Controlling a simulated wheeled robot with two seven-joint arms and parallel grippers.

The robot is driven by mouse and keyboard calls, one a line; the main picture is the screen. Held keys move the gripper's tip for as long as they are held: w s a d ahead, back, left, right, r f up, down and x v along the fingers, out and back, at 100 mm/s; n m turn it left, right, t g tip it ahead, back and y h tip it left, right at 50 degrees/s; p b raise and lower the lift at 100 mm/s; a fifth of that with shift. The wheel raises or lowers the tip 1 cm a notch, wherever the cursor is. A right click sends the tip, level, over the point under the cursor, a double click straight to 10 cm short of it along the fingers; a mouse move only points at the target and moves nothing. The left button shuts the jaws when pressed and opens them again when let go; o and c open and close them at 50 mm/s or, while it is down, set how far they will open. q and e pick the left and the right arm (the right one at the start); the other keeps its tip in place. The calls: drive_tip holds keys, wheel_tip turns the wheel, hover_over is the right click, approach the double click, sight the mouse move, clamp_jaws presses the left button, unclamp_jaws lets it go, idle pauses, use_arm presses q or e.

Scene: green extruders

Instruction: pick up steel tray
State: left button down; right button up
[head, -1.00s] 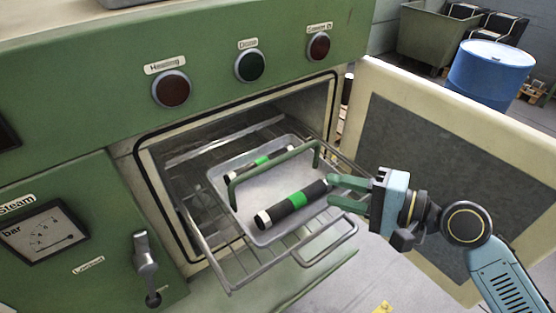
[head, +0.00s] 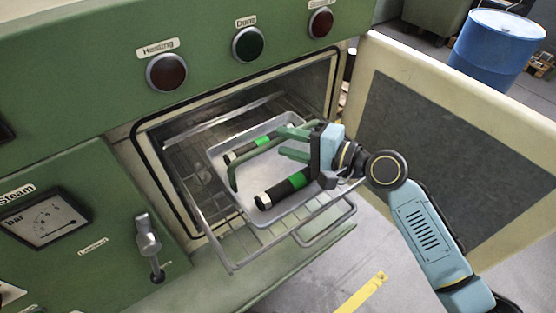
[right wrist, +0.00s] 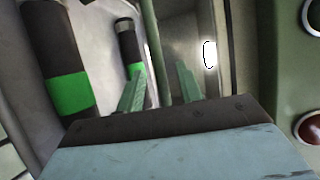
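The steel tray (head: 221,156) sits on the wire rack pulled partly out of the open oven chamber. It carries two black cylinders with green bands, a front one (head: 285,187) and a back one (head: 258,143). A green handle bar (head: 253,165) arches over the tray between them; it also shows in the right wrist view (right wrist: 155,45). My right gripper (head: 283,142) is at the handle's right part, above the tray. Its fingers are apart, one on each side of the bar in the right wrist view (right wrist: 160,68). Whether they touch it is unclear. My left gripper is out of view.
The wire rack (head: 325,226) juts out below the tray. The open oven door (head: 450,160) stands to the right, close to my right arm. Green panels with round buttons (head: 248,45) are above, a lever (head: 148,240) at left. A blue barrel (head: 495,50) stands behind the door.

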drive_tip(key=x, duration=0.2)
drive_tip(key=shift+w+a+f, duration=0.1)
drive_tip(key=shift+w+a, duration=0.15)
drive_tip(key=shift+a, duration=0.05)
clamp_jaws()
drive_tip(key=shift+s, duration=0.1)
idle(1.0)
